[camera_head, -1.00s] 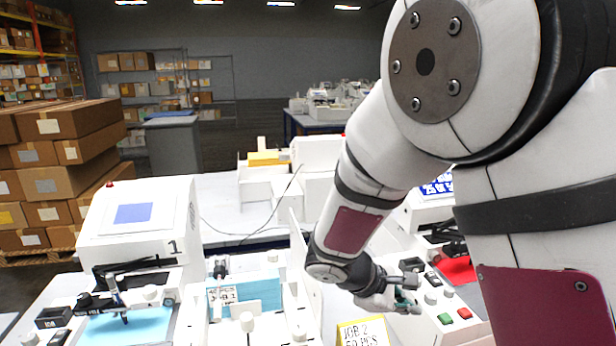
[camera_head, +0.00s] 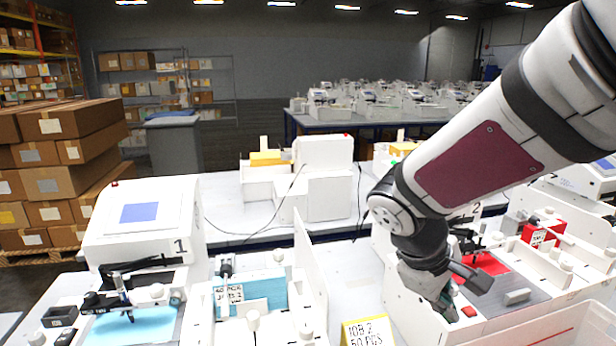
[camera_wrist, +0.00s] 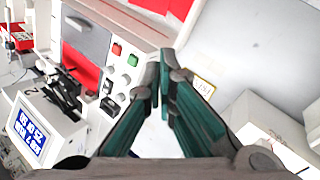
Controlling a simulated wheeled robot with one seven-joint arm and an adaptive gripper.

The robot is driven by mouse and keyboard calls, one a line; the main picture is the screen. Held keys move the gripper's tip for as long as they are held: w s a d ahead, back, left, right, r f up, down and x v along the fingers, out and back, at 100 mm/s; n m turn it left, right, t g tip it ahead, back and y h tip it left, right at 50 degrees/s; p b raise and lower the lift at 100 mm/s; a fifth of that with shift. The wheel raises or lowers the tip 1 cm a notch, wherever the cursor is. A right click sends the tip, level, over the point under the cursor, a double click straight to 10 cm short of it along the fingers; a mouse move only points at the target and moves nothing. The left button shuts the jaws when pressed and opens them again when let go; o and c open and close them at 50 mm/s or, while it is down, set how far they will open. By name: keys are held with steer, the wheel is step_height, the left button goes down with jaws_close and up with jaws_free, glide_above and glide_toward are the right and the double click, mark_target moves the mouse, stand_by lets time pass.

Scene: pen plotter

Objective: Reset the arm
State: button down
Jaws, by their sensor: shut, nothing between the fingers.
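My gripper (camera_wrist: 160,85) is shut and empty; its teal fingers meet at the tips in the wrist view. In the head view my gripper (camera_head: 437,303) points down beside the front panel of plotter 2 (camera_head: 397,292), left of its red sheet. In the wrist view the plotter's green and red buttons (camera_wrist: 124,54) lie just left of the fingertips. I cannot tell whether the fingers touch the panel.
Plotter 1 (camera_head: 140,222) stands at left with a blue sheet (camera_head: 130,326). A blue card stack (camera_head: 262,288) sits in a white tray. A yellow JOB 2 sign (camera_head: 368,332) stands at front centre. Stacked boxes (camera_head: 60,165) are far left.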

steer(key=s+a+r+m+t+y, duration=0.1)
steer(key=s+r+m+t+y, duration=0.1)
steer(key=s, duration=0.5)
steer(key=s+a+r+m+t+y, duration=0.1)
steer(key=s+a+r+m+y, duration=0.1)
steer(key=s+r+m, duration=0.3)
steer(key=shift+s+r+t+y, duration=0.4)
steer(key=shift+s+r+y, duration=0.4)
steer(key=shift+r, duration=0.4)
steer(key=shift+s, duration=0.1)
